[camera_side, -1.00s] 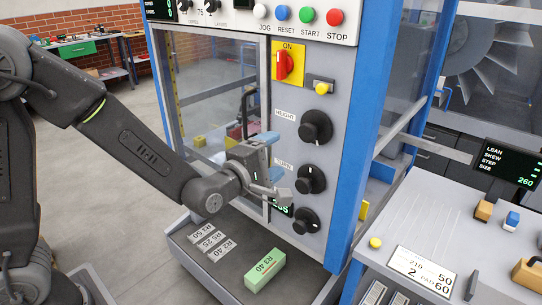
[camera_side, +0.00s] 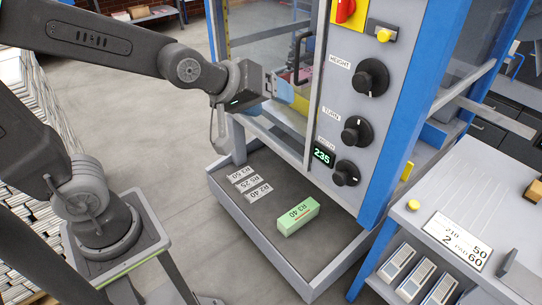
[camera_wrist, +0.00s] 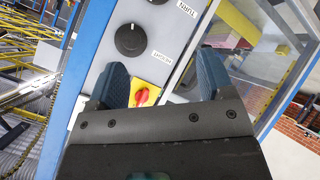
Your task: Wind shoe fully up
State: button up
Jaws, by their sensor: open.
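My gripper (camera_side: 284,90) is open and empty, left of the control panel in the side view. In the wrist view its two blue-grey fingers (camera_wrist: 163,80) are apart, with the panel behind them. The black HEIGHT knob (camera_side: 371,77) is on the panel, apart from my fingers. It also shows in the wrist view (camera_wrist: 131,40), above and left of the gap. The TURN knob (camera_side: 356,130) and a lowest knob (camera_side: 346,173) sit below it. A small display (camera_side: 323,154) beside the lowest knob reads 235. I cannot make out the shoe.
A red switch on a yellow plate (camera_wrist: 145,94) shows between my fingers. A yellow button (camera_side: 384,36) sits above the HEIGHT knob. A tray (camera_side: 240,216) below the panel holds a green block (camera_side: 298,216) and several grey plates. A side table (camera_side: 440,205) stands at right.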

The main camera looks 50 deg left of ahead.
jog(key=s+a+m+g, duration=0.2)
jog(key=s+m, duration=0.1)
jog(key=s, duration=0.4)
jog(key=s+a+m+g+y, duration=0.1)
jog(key=s+a+m+g, duration=0.1)
jog(key=s, duration=0.5)
jog(key=m+g, duration=0.1)
jog(key=m, duration=0.1)
jog(key=shift+f+m, duration=0.3)
jog(key=t, duration=1.2)
send_near(359, 81)
jog(key=w, duration=1)
jog(key=shift+w+d+f, duration=0.15)
jog(key=shift+w+d, duration=0.05)
jog(key=shift+w, duration=0.2)
jog(key=c, duration=0.9)
